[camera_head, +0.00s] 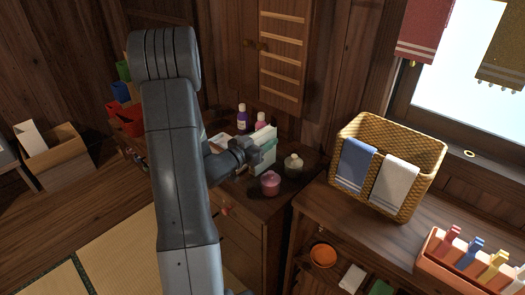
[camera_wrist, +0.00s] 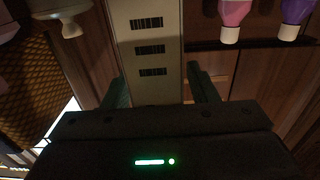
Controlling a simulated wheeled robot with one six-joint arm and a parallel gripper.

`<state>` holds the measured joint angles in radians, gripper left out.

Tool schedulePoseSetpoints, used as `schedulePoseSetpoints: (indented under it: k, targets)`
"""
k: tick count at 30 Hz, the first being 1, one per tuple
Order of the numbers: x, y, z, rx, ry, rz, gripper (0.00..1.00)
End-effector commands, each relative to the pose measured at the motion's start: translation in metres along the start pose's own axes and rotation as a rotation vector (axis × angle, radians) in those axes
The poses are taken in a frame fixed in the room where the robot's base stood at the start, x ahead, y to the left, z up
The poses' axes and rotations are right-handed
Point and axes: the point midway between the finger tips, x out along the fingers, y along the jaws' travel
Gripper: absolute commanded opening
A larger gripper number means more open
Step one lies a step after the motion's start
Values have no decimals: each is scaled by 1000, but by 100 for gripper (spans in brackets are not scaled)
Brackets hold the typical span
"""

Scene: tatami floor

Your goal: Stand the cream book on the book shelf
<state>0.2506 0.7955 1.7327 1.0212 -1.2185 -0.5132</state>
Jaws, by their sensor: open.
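My gripper (camera_head: 247,155) is over the dark cabinet top in the head view, right beside an upright pale cream and green block (camera_head: 265,148), which may be a book or a box. In the wrist view a pale cream panel with three barcodes (camera_wrist: 148,60) lies ahead, between the two teal fingers of my open gripper (camera_wrist: 160,88). I cannot tell whether the fingers touch it. I cannot tell for sure which thing is the cream book. A pale upright slab (camera_head: 28,137) also stands in a wooden box (camera_head: 62,158) at the far left.
Purple (camera_head: 242,117) and pink bottles (camera_head: 261,121) stand behind the block. A pink jar (camera_head: 270,183) and a cream jar (camera_head: 293,165) stand close in front and right. A wicker basket (camera_head: 418,150) with towels and an orange tray (camera_head: 440,275) stand on the right cabinet.

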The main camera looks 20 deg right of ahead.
Motion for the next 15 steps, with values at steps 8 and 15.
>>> schedulePoseSetpoints:
  k: [8, 15]
  targets:
    - [0, 0, 0, 0, 0, 0, 27]
    - [-1, 0, 0, 0, 1, 0, 0]
